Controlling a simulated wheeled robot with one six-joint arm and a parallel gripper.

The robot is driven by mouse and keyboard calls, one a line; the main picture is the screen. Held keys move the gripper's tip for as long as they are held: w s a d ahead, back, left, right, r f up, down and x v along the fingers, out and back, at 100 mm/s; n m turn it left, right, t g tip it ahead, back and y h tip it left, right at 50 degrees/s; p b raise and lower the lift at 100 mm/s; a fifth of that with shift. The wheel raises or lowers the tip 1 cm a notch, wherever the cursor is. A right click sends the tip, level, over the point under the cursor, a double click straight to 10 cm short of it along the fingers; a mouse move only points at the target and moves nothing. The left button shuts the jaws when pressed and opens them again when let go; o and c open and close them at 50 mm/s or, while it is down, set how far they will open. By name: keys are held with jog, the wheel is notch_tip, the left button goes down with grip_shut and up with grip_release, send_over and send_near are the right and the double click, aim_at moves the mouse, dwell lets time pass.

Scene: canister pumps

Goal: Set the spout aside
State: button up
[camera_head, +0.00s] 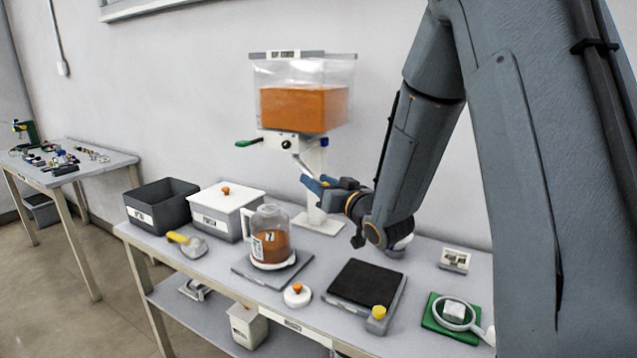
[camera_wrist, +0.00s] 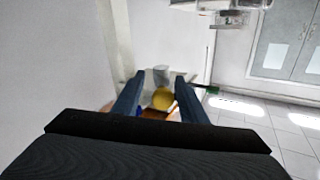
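The spout (camera_head: 302,165) is a thin pale tube slanting down from the valve block (camera_head: 287,144) under the clear hopper (camera_head: 303,92), which holds orange powder. My gripper (camera_head: 311,184) has blue fingers and is just below the spout's lower end. In the wrist view, the fingers of my gripper (camera_wrist: 159,92) stand apart. A round yellow shape (camera_wrist: 162,98) and a grey cylindrical piece (camera_wrist: 161,73) show between and beyond them; I cannot tell which parts these are. I see nothing clearly clamped. Contact between fingers and spout cannot be told.
A clear jug (camera_head: 271,238) of orange powder stands on a grey plate. Around it are a white lid (camera_head: 297,295), a yellow-handled scoop (camera_head: 188,243), a white bin (camera_head: 228,209), a dark bin (camera_head: 161,205) and a black-topped scale (camera_head: 365,283). A green handle (camera_head: 248,143) sticks out left of the valve.

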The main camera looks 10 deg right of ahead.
jog(key=b+v, duration=0.1)
jog(key=v, duration=0.6)
jog(key=shift+s+d, duration=0.15)
jog(key=shift+s, duration=0.2)
jog(key=shift+s, duration=0.1)
